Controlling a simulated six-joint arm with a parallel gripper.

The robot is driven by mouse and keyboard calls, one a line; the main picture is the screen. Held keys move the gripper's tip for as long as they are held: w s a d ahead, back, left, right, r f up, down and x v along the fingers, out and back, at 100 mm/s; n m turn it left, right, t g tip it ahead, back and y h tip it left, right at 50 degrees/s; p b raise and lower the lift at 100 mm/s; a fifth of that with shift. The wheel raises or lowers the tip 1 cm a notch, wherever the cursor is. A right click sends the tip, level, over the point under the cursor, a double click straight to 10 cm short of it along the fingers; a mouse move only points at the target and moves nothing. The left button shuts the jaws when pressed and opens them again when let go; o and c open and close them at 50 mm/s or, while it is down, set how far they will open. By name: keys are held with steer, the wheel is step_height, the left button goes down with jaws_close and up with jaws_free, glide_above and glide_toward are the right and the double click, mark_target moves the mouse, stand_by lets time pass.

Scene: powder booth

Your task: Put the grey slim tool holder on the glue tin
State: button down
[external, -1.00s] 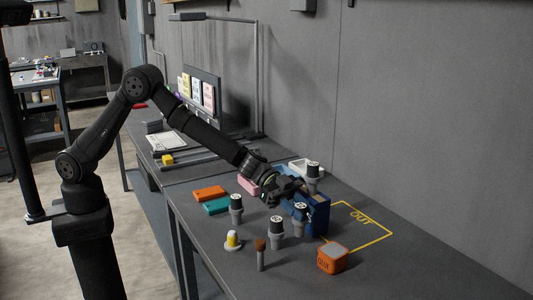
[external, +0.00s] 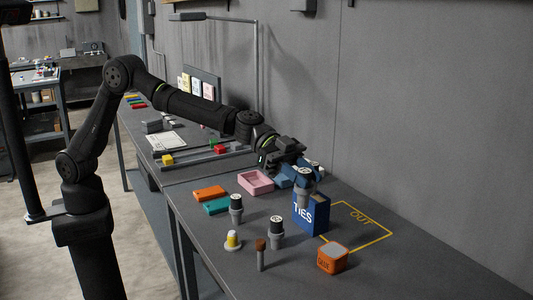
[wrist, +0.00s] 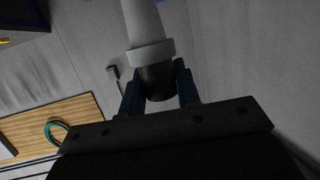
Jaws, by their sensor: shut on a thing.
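The grey slim tool holder (external: 304,193) has a black cap and a pale grey body. My gripper (external: 301,168) is shut on its capped end and holds it in front of the blue TIES box's upper part. In the wrist view, both fingers of my gripper (wrist: 159,92) are around the black cap of the holder (wrist: 150,53); its grey body runs off the top edge. An orange tin (external: 331,260) with a light grey top stands at the front right, apart from the gripper; its lettering is too small to read surely, but it appears to be the glue tin.
The blue TIES box (external: 312,218) stands near the yellow OUT outline (external: 376,222). Two similar holders (external: 236,207) (external: 276,231), a brush (external: 261,256) and a yellow-and-white piece (external: 233,240) stand in front. A pink tray (external: 256,184) lies behind. The OUT area looks clear.

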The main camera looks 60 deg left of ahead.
steer(key=s+d, duration=0.5)
steer(key=d, duration=0.1)
steer(key=shift+w+a+f, duration=0.2)
steer(key=shift+w+f, duration=1.7)
steer(key=shift+w+a+f, duration=0.15)
steer(key=shift+w+f, duration=1.75)
steer(key=shift+f, duration=0.05)
steer(key=shift+w+a+f, duration=0.2)
steer(key=shift+w+f, duration=1.7)
steer(key=shift+f, duration=0.2)
steer(key=c, duration=1.1)
jaws_free()
steer(key=shift+o, duration=0.2)
